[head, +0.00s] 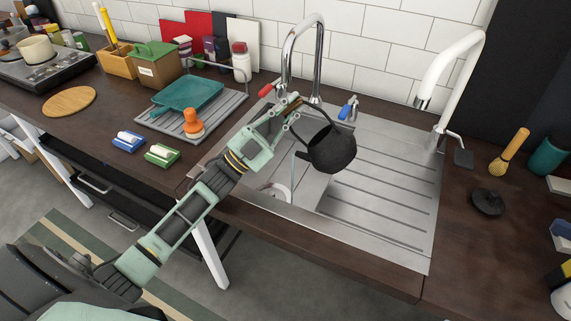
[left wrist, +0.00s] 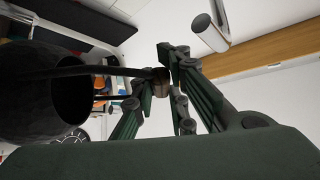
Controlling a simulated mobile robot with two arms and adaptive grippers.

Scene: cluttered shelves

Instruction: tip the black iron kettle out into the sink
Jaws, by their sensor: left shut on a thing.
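The black iron kettle (head: 333,150) hangs over the sink in the head view, tilted, with its spout toward the left. My left gripper (head: 287,112) is shut on its arched handle, above the basin and in front of the chrome tap. In the left wrist view the kettle (left wrist: 35,105) is at the left with its dark, lidless mouth facing the camera; its handle runs to my left gripper's fingertips (left wrist: 161,76). The steel sink (head: 312,200) lies below; the kettle and my arm hide part of its basin. No pouring liquid is visible. My right gripper is out of view.
The chrome tap (head: 318,50) rises close behind the gripper, and a white tap (head: 455,75) stands at the right. A black lid (head: 488,203) and a brush (head: 511,150) are on the right counter. A teal tray (head: 190,93) and sponges sit left. The ribbed drainer is clear.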

